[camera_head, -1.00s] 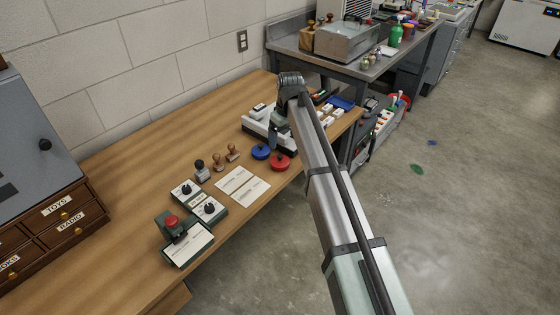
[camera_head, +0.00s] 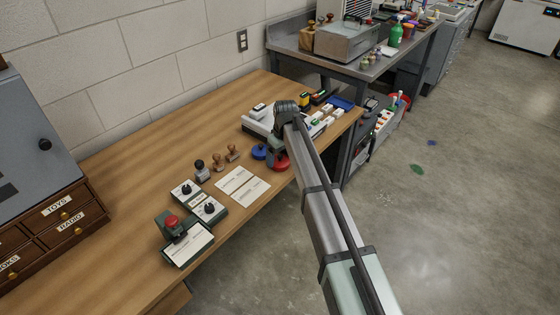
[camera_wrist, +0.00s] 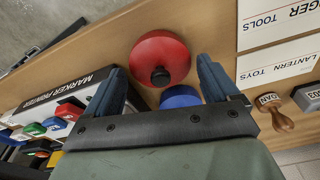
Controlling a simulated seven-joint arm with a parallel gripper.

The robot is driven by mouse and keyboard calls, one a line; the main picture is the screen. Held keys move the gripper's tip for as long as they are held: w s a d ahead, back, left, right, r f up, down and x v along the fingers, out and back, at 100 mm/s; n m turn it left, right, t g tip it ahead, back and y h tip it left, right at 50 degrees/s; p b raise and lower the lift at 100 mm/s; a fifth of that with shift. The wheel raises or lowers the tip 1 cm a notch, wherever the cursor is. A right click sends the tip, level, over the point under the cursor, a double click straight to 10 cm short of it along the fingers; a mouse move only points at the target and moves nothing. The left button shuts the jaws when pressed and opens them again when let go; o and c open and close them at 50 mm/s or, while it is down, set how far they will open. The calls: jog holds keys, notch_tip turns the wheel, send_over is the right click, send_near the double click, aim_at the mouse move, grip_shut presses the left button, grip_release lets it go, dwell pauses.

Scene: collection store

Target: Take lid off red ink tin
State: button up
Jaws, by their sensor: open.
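The red ink tin (camera_head: 282,164) sits near the front edge of the wooden bench, partly hidden by my gripper in the head view. In the wrist view its round red lid (camera_wrist: 160,50) shows with a dark knob (camera_wrist: 160,77). My gripper (camera_wrist: 161,68) is open and empty, pointing down, with one blue-grey finger to each side of the knob in the picture. I cannot tell how high the fingertips are above the lid. The blue ink tin (camera_head: 258,152) stands close beside the red one and shows between the fingers in the wrist view (camera_wrist: 181,97).
White label cards (camera_head: 243,186) and wooden-handled stamps (camera_head: 232,152) lie to the left of the tins in the head view. The marker printer (camera_wrist: 66,96) with coloured blocks lies on the other side. The bench edge is close to the red tin.

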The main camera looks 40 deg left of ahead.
jog(key=shift+f, duration=0.1)
jog(key=shift+c, duration=0.3)
jog(key=c, duration=1.2)
